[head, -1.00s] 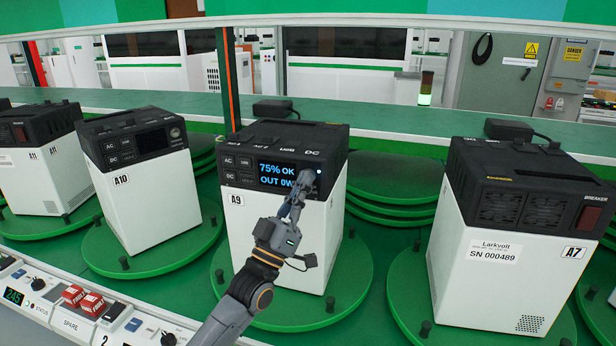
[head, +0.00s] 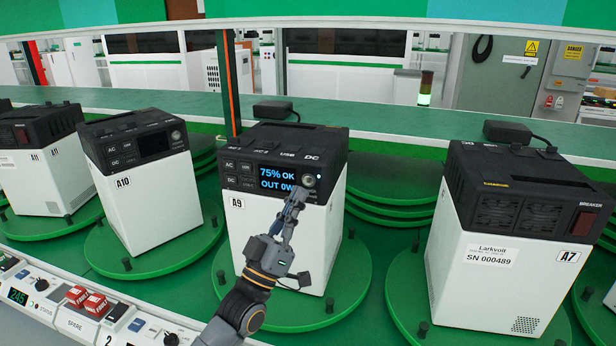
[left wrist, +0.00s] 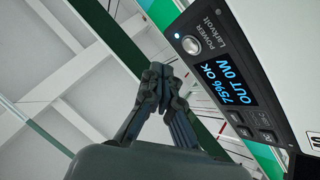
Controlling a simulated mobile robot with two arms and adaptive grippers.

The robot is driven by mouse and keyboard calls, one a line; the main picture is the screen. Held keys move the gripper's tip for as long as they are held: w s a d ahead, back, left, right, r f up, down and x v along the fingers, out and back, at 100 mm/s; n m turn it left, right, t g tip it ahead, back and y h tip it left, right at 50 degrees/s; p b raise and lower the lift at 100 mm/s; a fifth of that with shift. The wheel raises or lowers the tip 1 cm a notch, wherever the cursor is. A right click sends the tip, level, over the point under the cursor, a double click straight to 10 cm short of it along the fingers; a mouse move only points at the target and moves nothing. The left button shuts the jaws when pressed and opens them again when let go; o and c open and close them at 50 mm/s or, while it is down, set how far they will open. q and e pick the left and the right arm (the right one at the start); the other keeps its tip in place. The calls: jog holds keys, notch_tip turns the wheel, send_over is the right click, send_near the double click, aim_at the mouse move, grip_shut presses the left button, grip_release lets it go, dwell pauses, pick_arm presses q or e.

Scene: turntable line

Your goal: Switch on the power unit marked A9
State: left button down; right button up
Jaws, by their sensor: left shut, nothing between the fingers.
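The power unit marked A9 (head: 285,215) is white with a black top and stands on a green turntable (head: 255,315). Its lit display (head: 285,178) reads "75% OK, OUT 0W". The round power button (head: 308,181) is right of the display, with a small light lit beside it. The button, labelled POWER, also shows in the left wrist view (left wrist: 191,45). My left gripper (head: 297,195) is shut and empty, in front of the unit just below and left of the button. In the left wrist view its fingertips (left wrist: 157,72) are apart from the panel. My right gripper is not in view.
Unit A10 (head: 150,195) stands to the left with a dark display. Unit A7 (head: 500,270) stands to the right, showing its vents and a red breaker switch. A control panel with red blocks (head: 88,298) lies at the front left.

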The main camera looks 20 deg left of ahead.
pick_arm(q)
jog(key=shift+s+p, duration=0.3)
jog(key=shift+s, duration=0.85)
jog(key=shift+f, duration=0.1)
